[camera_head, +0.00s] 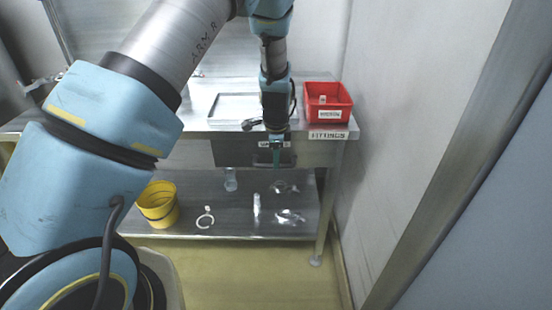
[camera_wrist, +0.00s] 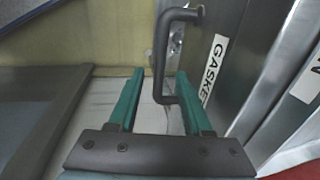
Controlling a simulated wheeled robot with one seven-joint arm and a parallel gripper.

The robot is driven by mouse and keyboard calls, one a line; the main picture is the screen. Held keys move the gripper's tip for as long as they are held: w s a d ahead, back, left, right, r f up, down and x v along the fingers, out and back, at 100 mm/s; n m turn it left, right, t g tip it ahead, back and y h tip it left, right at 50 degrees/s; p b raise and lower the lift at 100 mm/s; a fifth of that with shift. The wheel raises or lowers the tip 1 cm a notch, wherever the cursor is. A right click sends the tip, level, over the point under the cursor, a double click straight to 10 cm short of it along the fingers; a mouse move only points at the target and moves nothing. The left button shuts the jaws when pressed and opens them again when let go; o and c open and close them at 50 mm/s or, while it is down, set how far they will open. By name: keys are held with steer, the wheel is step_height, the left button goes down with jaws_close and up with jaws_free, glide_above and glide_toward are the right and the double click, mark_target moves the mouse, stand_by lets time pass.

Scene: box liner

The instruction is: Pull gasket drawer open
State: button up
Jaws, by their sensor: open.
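The gasket drawer (camera_head: 232,152) is a dark front under the steel bench top, and it looks shut. In the wrist view its front (camera_wrist: 198,52) carries a white label reading "GASKET" (camera_wrist: 213,70), partly cut off by my finger. A dark bar handle (camera_wrist: 160,40) stands out from the front. My gripper (camera_head: 276,158) hangs in front of the drawer. In the wrist view its green fingers (camera_wrist: 158,78) are open, one on each side of the handle bar. I cannot tell whether either finger touches it.
A yellow bucket (camera_head: 157,218) and several metal parts rest on the lower shelf (camera_head: 235,205). A wall is close at right. Floor in front is clear.

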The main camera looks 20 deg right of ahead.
steer(key=shift+w+d+f, duration=0.1)
steer(key=shift+w+f, duration=0.1)
steer(key=shift+f, duration=0.85)
jaws_close()
stand_by(0.7)
